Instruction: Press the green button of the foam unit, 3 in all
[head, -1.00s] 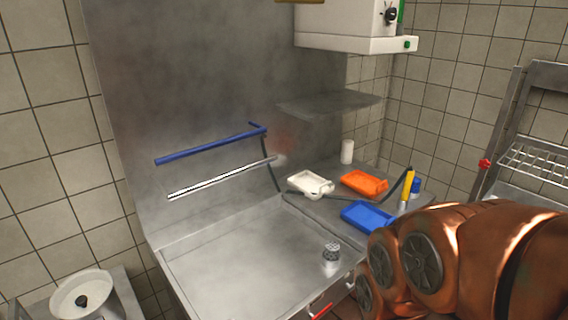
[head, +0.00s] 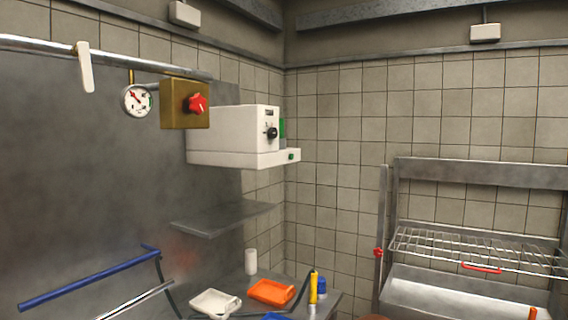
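The foam unit is most likely the white wall box (head: 225,146) in the middle of the head view, mounted above a small steel shelf. A small green button (head: 291,156) sits on the right end of its lower ledge. A black knob (head: 271,132) is on its front face, and a green strip (head: 282,128) shows at its right side. My gripper is not in view, so its state and its distance from the button are hidden.
Below the box are the steel shelf (head: 225,219), a white cup (head: 251,261), a white tray (head: 216,303) and an orange tray (head: 271,292). A brass box with a red knob (head: 197,103) and a gauge (head: 137,100) hang at left. A wire rack (head: 475,252) stands at right.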

